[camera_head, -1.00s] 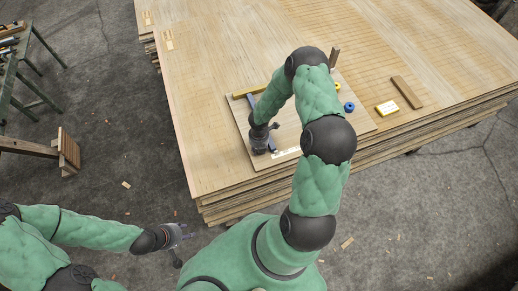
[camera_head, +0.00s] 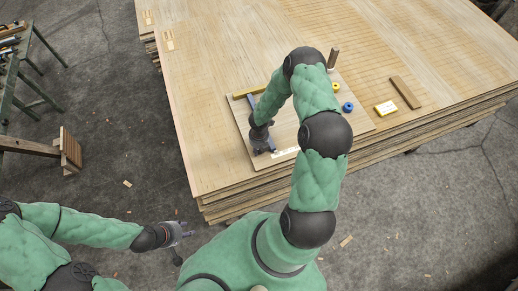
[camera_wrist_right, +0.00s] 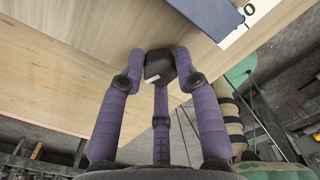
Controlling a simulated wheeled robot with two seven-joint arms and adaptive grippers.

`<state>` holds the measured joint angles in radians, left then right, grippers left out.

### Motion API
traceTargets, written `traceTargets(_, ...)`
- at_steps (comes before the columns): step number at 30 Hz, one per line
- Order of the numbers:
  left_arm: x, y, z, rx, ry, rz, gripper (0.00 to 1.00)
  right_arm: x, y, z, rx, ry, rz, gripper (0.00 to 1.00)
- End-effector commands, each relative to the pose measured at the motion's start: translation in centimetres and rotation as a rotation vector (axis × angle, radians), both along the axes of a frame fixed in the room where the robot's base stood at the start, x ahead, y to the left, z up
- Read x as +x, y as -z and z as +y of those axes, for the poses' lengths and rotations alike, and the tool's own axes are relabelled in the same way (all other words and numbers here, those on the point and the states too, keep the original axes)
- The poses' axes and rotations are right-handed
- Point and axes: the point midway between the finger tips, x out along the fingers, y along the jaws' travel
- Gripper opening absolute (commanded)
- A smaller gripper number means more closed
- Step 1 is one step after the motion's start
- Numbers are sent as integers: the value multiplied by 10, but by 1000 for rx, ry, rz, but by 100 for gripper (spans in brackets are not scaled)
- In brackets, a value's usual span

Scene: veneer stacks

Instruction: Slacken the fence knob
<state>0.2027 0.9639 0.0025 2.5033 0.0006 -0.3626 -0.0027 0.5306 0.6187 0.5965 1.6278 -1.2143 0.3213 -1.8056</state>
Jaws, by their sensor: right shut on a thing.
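The fence knob (camera_wrist_right: 159,66) is a small black faceted knob in the right wrist view. My right gripper (camera_wrist_right: 160,72) has its purple fingers closed around it. In the head view my right gripper (camera_head: 264,148) is low over the near left part of a pale board, and the knob is hidden there. A dark blue fence bar (camera_wrist_right: 208,14) lies just beyond the knob; part of it shows in the head view (camera_head: 252,101). My left gripper (camera_head: 184,234) hangs empty over the floor, its fingers apart.
The board (camera_head: 240,128) lies on a wide veneer stack (camera_head: 205,75). A white scale strip (camera_head: 286,153) is near its front edge. A wooden rest (camera_head: 70,150) stands at left.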

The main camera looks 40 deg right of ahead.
Motion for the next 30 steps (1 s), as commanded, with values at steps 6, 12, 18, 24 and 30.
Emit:
traceTargets(6, 0, -10, 0, 0, 0, 0, 40, -1, -1, 1, 3, -112, 2, 9)
traceTargets(12, 0, -16, 0, 0, 0, 0, 40, -1, -1, 1, 3, -210, 2, 9)
traceTargets(18, 0, -17, 0, 0, 0, 0, 40, -1, 0, 1, 2, -251, 1, 9)
traceTargets(24, 0, -17, 0, 0, 0, 0, 40, -1, 1, 1, 2, -251, 1, 9)
traceTargets(30, 0, -21, 0, 0, 0, 0, 40, -1, 0, 1, 3, -297, 2, 9)
